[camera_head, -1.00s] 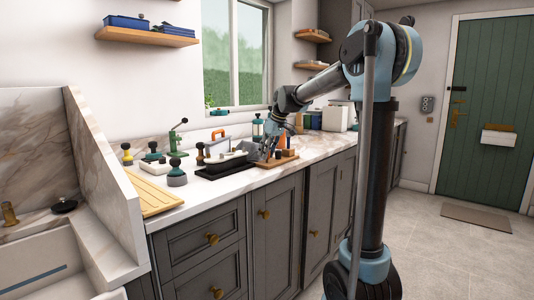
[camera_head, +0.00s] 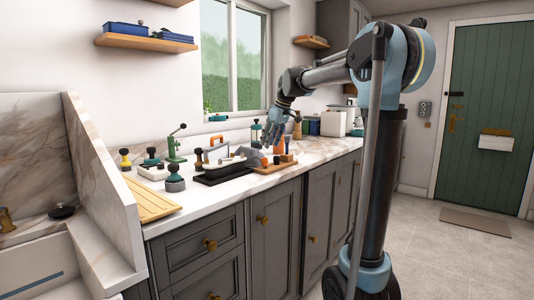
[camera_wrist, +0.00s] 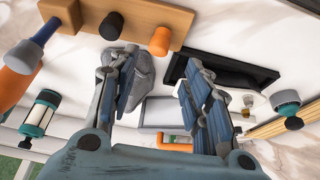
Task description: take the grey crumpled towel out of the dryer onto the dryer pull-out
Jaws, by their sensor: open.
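A grey crumpled cloth-like thing (camera_wrist: 143,78) lies on the counter in the wrist view, partly hidden behind my left finger. It may be the towel; it also shows as a small grey heap in the head view (camera_head: 254,157). My gripper (camera_wrist: 157,66) is open above the counter, its fingers spread, with nothing held between them. In the head view my gripper (camera_head: 271,139) hangs over the counter just above the grey heap. I see nothing that I can clearly call a dryer or its pull-out.
A wooden block with pegs (camera_wrist: 155,18) and an orange bottle (camera_wrist: 14,82) stand close by. A small green press (camera_head: 175,146) stands farther left. The floor (camera_head: 450,260) is clear.

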